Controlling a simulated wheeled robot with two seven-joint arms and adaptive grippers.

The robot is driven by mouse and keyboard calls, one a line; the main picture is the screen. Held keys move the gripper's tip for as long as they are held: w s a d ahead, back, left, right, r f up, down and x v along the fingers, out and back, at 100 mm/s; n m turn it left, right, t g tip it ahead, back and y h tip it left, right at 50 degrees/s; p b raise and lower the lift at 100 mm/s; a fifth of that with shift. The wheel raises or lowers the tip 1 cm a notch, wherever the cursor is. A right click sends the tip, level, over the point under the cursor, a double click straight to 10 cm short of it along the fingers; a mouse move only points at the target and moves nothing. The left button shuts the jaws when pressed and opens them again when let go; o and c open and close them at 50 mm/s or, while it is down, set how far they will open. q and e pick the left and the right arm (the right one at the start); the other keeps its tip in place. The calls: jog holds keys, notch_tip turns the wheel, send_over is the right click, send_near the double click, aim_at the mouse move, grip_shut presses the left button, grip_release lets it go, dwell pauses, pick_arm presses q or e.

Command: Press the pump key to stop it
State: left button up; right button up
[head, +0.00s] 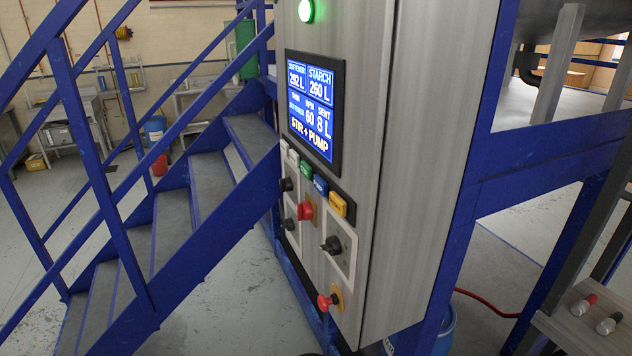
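A grey control cabinet (428,150) stands in the middle of the head view. Its screen (314,112) shows softener 292 L, starch 260 L, tank softener, RPM 60, sent 8 L and "STIR + PUMP". Below the screen is a slanting row of keys: a white key (293,158), a green key (306,168), a blue key (320,184) and a yellow key (338,204). Their lettering is too small to read surely, so I cannot tell which is the pump key. Neither of my grippers is in view.
Below the keys are black knobs (331,245), a red button (305,211) and a red-and-yellow button (329,300). A green lamp (306,11) glows above the screen. Blue-railed stairs (190,200) stand left of the cabinet. A blue frame (530,150) and a small shelf (570,325) are at right.

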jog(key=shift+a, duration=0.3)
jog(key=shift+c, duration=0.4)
